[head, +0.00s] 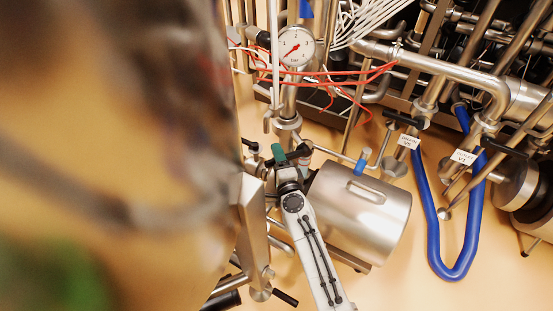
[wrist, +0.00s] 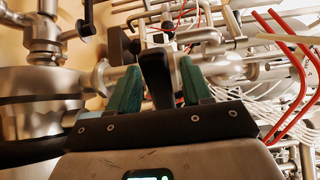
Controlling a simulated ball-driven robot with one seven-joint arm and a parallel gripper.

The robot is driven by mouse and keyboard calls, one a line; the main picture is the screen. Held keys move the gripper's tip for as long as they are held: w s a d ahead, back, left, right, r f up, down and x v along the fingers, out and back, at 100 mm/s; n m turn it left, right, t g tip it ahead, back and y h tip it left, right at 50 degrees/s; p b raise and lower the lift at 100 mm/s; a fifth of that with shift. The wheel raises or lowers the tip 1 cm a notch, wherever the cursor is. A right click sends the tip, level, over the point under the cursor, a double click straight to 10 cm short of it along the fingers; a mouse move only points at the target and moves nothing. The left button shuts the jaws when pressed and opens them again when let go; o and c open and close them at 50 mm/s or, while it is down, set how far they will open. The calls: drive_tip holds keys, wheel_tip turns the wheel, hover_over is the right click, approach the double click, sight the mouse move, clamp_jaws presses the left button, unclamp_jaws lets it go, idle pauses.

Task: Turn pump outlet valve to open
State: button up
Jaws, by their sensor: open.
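My gripper (wrist: 158,75) is open in the wrist view, with green fingers on either side of a black lever handle (wrist: 156,82). The handle stands between the fingers, with a visible gap at least on the right. It belongs to a valve on steel piping behind it. No label shows on it, so I cannot tell from the picture that it is the pump outlet valve. In the head view my gripper (head: 283,154) is beside the steel pump-like cylinder (head: 362,212), at the pipework under the gauge. Its fingers partly hide the handle there.
A pressure gauge (head: 296,47) and red cables (head: 340,82) are above my gripper. A blue hose (head: 435,240) hangs at right, below two labelled valves with black handles (head: 403,119). A large blurred object fills the left of the head view. Open floor (head: 400,285) lies below.

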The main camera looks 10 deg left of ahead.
drive_tip(key=shift+w+a, duration=0.2)
drive_tip(key=shift+w, duration=0.25)
clamp_jaws()
idle(0.4)
